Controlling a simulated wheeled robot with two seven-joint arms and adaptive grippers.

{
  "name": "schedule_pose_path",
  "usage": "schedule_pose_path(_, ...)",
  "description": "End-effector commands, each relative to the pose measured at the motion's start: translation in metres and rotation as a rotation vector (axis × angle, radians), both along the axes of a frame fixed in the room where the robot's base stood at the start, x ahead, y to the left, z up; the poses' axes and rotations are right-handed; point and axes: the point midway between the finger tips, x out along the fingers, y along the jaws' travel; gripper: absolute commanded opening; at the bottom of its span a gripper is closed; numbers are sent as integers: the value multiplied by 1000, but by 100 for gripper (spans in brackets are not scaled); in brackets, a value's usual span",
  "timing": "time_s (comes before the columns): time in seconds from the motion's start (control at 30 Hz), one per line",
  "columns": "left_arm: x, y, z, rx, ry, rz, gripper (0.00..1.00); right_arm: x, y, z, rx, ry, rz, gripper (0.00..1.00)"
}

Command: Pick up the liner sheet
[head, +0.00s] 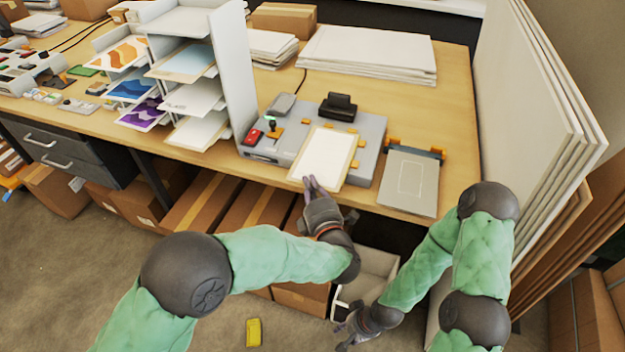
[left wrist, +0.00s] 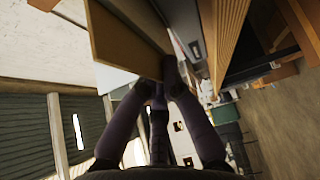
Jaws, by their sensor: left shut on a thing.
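A pale cream sheet with a tan border (head: 327,157), which looks like the liner sheet, lies over the front of the grey laminator (head: 368,132). Its near edge reaches the front of the table. My left gripper (head: 309,183) is shut on the near left corner of this sheet. In the left wrist view, the fingers (left wrist: 165,88) meet at the edge of a tan and white sheet (left wrist: 125,45). My right gripper (head: 346,335) hangs low in front of the table, empty, with its fingers spread apart.
A grey trimmer-like board (head: 410,180) with orange clips lies right of the laminator. A white shelf rack (head: 232,75) with printed sheets stands to the left. White board stacks (head: 368,52) lie behind, and tall panels (head: 530,120) stand at the right. Cardboard boxes (head: 205,205) sit under the table.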

Motion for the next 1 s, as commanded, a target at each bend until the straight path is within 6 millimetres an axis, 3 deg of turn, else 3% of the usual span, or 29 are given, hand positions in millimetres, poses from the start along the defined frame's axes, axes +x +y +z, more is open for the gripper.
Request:
schedule_pose_path(0.13, 1, 0, 29, -5, -9, 1, 0, 0, 0, 16, 0, 0, 0, 40)
schedule_pose_path(0.43, -50, 1, 91, -6, -12, -4, 0, 0, 0, 44, 0, 0, 0, 40)
schedule_pose_path(0.7, -105, 3, 112, -4, -11, -4, 0, 0, 0, 60, 0, 0, 0, 40)
schedule_pose_path(1.0, -135, 5, 122, -4, -8, -1, 0, 0, 0, 68, 0, 0, 0, 40)
